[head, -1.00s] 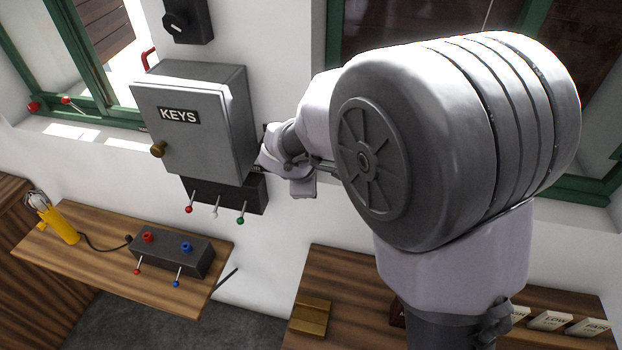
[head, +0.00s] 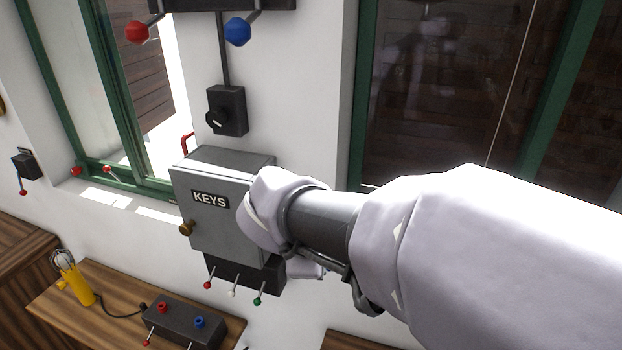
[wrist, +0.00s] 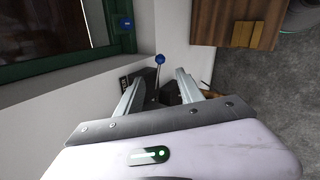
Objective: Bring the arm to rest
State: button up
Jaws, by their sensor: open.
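My arm crosses the head view from the right, with its wrist in front of the right side of the grey key cabinet (head: 212,225). My fingers are hidden behind the wrist there. In the wrist view my gripper (wrist: 159,76) is open, its two fingers spread. A lever with a blue knob (wrist: 159,59) shows between the fingertips in that picture. Whether the fingers touch it, I cannot tell.
Below the cabinet hang small red, white and green levers (head: 232,293). A dark box (head: 188,325) and a yellow-handled tool (head: 78,285) are on a wooden shelf (head: 50,305). A rotary switch (head: 227,110) is above the cabinet. Green-framed windows (head: 355,110) flank it.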

jog(key=s+d+f+m+y+b, duration=0.1)
jog(key=s+d+f+m+b, duration=0.1)
jog(key=s+f+m+b, duration=0.4)
jog(key=s+d+f+m+y+b, duration=0.2)
jog(key=s+f+m+b, duration=0.4)
jog(key=f+b, duration=0.6)
jog(key=s+d+f+m+y+b, duration=0.1)
jog(key=s+d+f+m+b, duration=0.2)
jog(key=s+f+m+b, duration=0.3)
notch_tip(320, 180, down, 3)
jog(key=m+b, duration=0.2)
jog(key=b, duration=0.1)
jog(key=shift+s+d+m+g+b, duration=0.25)
jog(key=shift+s+m+g+b, duration=0.05)
jog(key=shift+s, duration=0.1)
